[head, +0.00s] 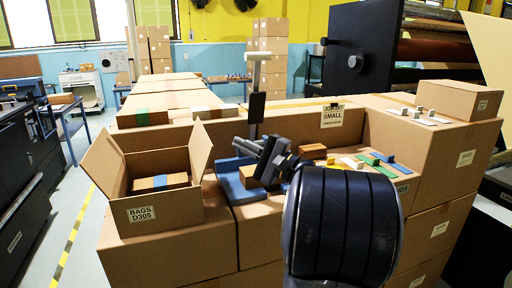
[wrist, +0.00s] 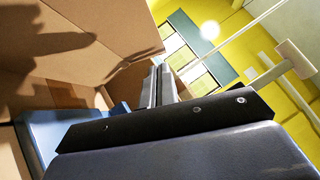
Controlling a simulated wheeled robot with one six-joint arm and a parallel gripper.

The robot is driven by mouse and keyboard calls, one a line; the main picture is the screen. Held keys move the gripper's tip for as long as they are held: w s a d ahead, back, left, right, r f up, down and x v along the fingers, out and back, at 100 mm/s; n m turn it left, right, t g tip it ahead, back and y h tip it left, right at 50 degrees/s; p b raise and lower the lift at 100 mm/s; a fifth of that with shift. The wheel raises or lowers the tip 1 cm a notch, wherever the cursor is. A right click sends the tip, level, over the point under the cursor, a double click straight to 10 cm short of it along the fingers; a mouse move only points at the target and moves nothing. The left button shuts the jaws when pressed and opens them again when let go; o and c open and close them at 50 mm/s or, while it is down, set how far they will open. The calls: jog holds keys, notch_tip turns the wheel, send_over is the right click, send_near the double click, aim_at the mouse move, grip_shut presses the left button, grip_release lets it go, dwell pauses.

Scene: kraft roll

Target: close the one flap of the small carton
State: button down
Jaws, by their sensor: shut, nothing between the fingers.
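An open carton (head: 190,213) labelled BAGS D305 stands at the left of the stacked boxes. A left flap (head: 101,160) leans outward and a right flap (head: 200,148) stands nearly upright. Inside lies a brown pack with a blue band (head: 158,182). In the wrist view the fingers (wrist: 156,86) are together and hold nothing. A cardboard surface (wrist: 75,45) beside them carries the gripper's shadow; I cannot tell whether it is the flap.
A blue holder (head: 238,188) with a brown block (head: 249,177) lies below my gripper. A dark upright piece on a post (head: 256,108) stands behind it. A long box wall labelled SMALL (head: 332,116) runs behind. Coloured small items (head: 376,163) lie at the right.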

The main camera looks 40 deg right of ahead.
aim_at(203, 129)
jog(key=w+a+r+p, duration=0.2)
jog(key=w+a, duration=0.2)
jog(key=a, duration=0.1)
jog(key=shift+r, duration=0.2)
jog(key=shift+a+r, duration=0.1)
jog(key=shift+a, duration=0.05)
